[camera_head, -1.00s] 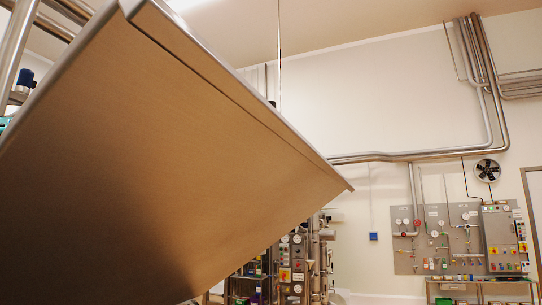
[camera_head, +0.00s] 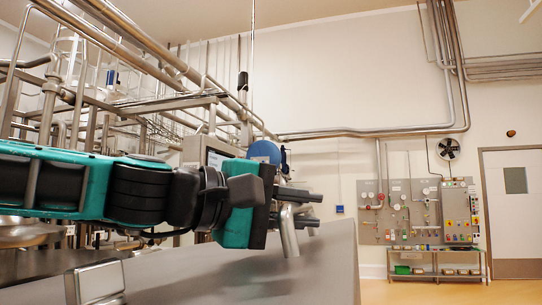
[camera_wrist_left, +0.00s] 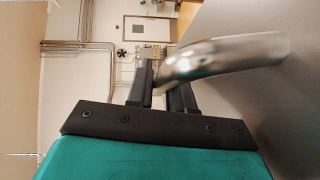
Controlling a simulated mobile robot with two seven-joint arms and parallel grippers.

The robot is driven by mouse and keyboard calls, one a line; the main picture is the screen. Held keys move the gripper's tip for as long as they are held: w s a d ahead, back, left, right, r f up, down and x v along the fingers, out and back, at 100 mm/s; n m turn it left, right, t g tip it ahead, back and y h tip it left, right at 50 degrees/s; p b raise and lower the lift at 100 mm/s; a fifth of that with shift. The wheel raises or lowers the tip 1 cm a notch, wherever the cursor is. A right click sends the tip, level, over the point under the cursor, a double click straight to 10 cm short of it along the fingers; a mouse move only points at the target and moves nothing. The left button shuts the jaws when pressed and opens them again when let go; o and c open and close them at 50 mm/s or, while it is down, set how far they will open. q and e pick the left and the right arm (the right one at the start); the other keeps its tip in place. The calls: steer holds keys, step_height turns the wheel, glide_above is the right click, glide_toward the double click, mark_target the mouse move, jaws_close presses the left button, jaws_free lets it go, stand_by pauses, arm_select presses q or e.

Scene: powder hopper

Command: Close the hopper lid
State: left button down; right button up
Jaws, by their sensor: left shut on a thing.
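The hopper lid (camera_head: 215,275) is a broad, smooth grey metal panel across the bottom of the head view. Its bent metal handle (camera_head: 289,232) stands up from it near the right. My left gripper (camera_head: 302,207) reaches in from the left above the lid and is shut on the handle. In the left wrist view, the black fingers (camera_wrist_left: 160,88) meet the curved shiny handle (camera_wrist_left: 225,55), with the lid surface (camera_wrist_left: 275,110) along the right. The hopper opening is hidden, so I cannot tell how far the lid is from its rim. My right gripper is not in view.
Steel pipes and frames (camera_head: 150,100) crowd the left behind my arm. A metal box-shaped part (camera_head: 95,283) is at the lower left. A panel with gauges (camera_head: 400,210) and a bench (camera_head: 435,262) stand at the far wall. The floor at right is clear.

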arm_select(q)
step_height(320, 180, down, 10)
steer(key=d+m+y, duration=0.1)
steer(key=shift+s+d+r+y, duration=0.15)
steer(key=shift+s+d+y, duration=0.2)
steer(key=shift+d+y, duration=0.05)
